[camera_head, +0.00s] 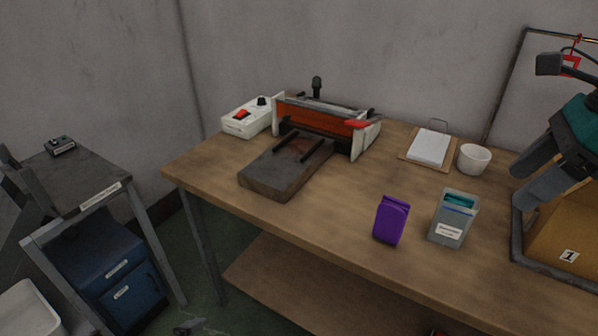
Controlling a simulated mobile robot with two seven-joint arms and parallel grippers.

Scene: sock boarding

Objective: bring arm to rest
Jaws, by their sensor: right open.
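My right gripper (517,185) is at the right side of the head view. Its two grey fingers are apart, with nothing seen between them. They point down and to the left, and in the picture they overlap the back left of a tan bin (559,235) marked 1. The teal and black part of my right arm (582,125) runs up to the right edge. Whether the fingers touch the bin or its dark frame cannot be told. My left gripper is not in view.
The wooden table (330,215) holds a press-like machine (325,125), a white switch box (247,118), a clipboard (428,147), a white cup (474,158), a purple packet (390,220) and a grey container (453,218). A metal cart (85,180) stands left. The table's front left is clear.

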